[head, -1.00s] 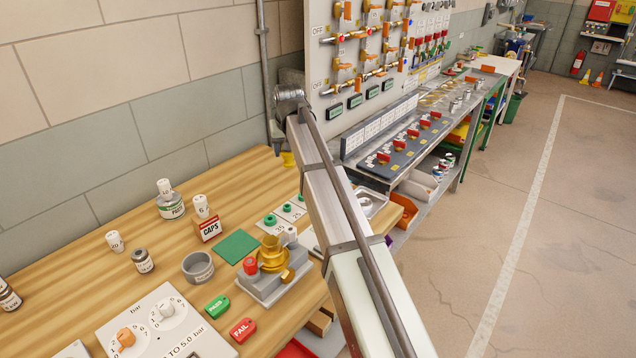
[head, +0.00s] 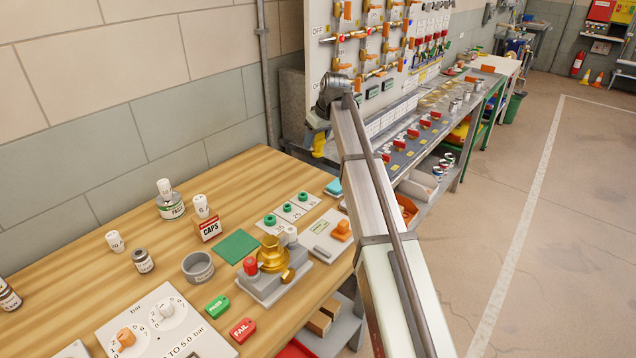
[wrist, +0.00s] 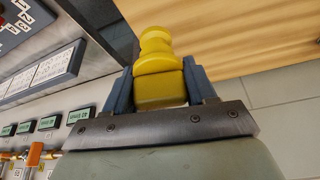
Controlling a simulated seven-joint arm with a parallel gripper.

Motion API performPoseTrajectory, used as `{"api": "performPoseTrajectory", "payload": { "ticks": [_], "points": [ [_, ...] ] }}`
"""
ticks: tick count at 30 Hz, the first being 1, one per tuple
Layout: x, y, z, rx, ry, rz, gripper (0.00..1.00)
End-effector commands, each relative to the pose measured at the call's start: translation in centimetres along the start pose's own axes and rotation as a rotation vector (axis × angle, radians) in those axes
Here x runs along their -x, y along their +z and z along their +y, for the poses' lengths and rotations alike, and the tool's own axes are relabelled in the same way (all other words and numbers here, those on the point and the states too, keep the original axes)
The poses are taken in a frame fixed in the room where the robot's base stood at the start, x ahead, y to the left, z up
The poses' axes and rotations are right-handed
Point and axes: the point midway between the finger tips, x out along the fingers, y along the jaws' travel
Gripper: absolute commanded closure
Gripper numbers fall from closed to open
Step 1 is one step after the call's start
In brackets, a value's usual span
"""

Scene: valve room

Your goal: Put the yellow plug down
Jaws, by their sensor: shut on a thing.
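The yellow plug (wrist: 157,70) is held between the two dark fingers of my gripper (wrist: 160,85) in the wrist view. In the head view the yellow plug (head: 319,144) hangs below the end of my arm, and my gripper (head: 318,132) is partly hidden there. It is beyond the right back end of the wooden bench, near the valve panel's lower left edge. The plug looks clear of any surface, though the exact gap cannot be told.
The wooden bench (head: 110,225) holds a brass fitting on a grey block (head: 272,262), a CAPS box (head: 208,227), a green mat (head: 237,247) and a grey ring (head: 198,267). The valve panel (head: 330,60) and a metal bench with red-handled valves (head: 412,134) stand beyond.

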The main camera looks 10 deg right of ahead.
Motion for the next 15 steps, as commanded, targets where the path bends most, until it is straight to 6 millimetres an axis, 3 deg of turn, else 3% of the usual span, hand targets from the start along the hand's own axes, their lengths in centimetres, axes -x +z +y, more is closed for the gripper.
{"api": "performPoseTrajectory", "payload": {
  "ticks": [9, 15],
  "points": [
    [-0.2, 0.2, -0.2, 0.165, -0.069, -0.001, 0.74],
    [-2.0, 1.0, -0.2, 0.175, -0.073, -0.001, 0.74]
  ]
}}
